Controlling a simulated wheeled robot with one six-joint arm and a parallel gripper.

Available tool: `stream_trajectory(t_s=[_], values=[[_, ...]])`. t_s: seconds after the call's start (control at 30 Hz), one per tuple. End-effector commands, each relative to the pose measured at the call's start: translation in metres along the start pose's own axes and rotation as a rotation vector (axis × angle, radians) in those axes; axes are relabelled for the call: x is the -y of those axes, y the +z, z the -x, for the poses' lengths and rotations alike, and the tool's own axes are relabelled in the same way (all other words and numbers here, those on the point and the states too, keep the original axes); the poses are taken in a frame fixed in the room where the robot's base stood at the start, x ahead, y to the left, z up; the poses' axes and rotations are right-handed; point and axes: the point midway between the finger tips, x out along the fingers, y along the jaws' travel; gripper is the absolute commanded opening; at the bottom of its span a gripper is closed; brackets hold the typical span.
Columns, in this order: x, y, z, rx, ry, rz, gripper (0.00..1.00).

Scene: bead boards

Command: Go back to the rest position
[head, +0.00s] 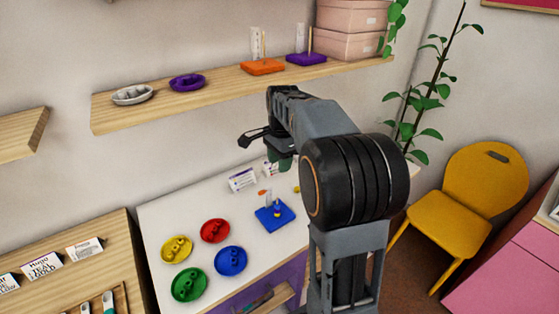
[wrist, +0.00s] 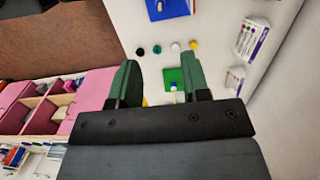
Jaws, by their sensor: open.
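My gripper (wrist: 163,76) is open, with its two green fingers apart and nothing between them. In the head view my gripper (head: 268,150) hangs above the back of the white table (head: 190,208). A blue board (head: 275,216) with a peg and a yellow bead lies on the table, lower than my gripper. The blue board also shows at the top of the wrist view (wrist: 168,8). A green board (wrist: 175,76) shows beyond the fingers in the wrist view, partly hidden by them. Several loose beads (wrist: 175,47) lie in a row between the two boards.
Yellow (head: 176,250), red (head: 215,231), green (head: 188,285) and blue (head: 231,261) dishes stand on the table. A wall shelf (head: 215,92) above holds dishes, an orange board (head: 262,67), a purple board (head: 306,59) and pink boxes (head: 350,46). A yellow chair (head: 485,180) stands right.

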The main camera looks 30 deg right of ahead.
Motion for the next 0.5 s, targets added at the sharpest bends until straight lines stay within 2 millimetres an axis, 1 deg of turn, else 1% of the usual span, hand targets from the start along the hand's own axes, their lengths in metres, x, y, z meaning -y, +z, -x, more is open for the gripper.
stream_trajectory(t_s=[0.33, 0.43, 0.5], values=[[0.0001, 0.0000, -0.0004, 0.000, 0.000, 0.011, 0.43], [0.0021, -0.0009, -0.0004, -0.006, -0.011, 0.078, 0.43], [0.0037, -0.0022, -0.0046, -0.015, -0.022, 0.172, 0.43]])
